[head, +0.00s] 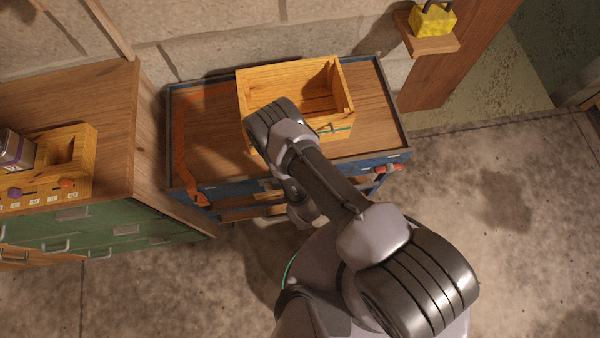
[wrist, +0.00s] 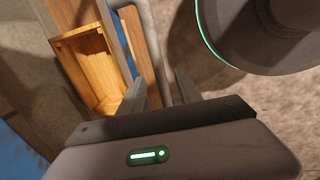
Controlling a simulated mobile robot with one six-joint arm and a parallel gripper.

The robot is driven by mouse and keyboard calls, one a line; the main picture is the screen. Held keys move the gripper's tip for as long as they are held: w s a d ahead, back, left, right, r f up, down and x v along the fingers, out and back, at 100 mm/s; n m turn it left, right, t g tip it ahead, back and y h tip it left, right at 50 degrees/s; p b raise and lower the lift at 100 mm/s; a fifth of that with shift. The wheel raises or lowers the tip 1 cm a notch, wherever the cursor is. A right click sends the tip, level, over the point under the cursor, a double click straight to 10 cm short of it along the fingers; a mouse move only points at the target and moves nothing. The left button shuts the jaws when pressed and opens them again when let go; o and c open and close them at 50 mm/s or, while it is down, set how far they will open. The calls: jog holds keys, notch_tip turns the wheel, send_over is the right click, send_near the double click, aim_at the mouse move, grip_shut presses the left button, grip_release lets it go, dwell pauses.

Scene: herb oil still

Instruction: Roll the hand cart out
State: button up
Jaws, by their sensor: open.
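The hand cart (head: 215,125) stands against the block wall, with a wooden top, a dark rim and blue sides. An open wooden crate (head: 292,70) sits on its top, and it also shows in the wrist view (wrist: 68,50). A wooden rail (head: 250,212) runs along the cart's front. In the head view my arm reaches over the cart's front edge and hides part of it and my fingers. In the wrist view my gripper (wrist: 160,85) is open. A grey bar (wrist: 150,45) shows between the fingers; I cannot tell whether they touch it.
A green drawer cabinet (head: 105,232) with a wooden top stands close on the cart's left. A wooden rack (head: 80,150) sits on it. A wall shelf (head: 428,45) with a yellow block (head: 433,20) is at the upper right. The concrete floor (head: 500,160) on the right is clear.

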jog(key=f, duration=0.2)
jog(key=w+f+b, duration=0.1)
jog(key=f, duration=0.1)
jog(key=shift+a+f, duration=0.15)
jog(key=shift+f, duration=0.05)
jog(key=shift+c, duration=0.2)
grip_shut()
dwell(1.0)
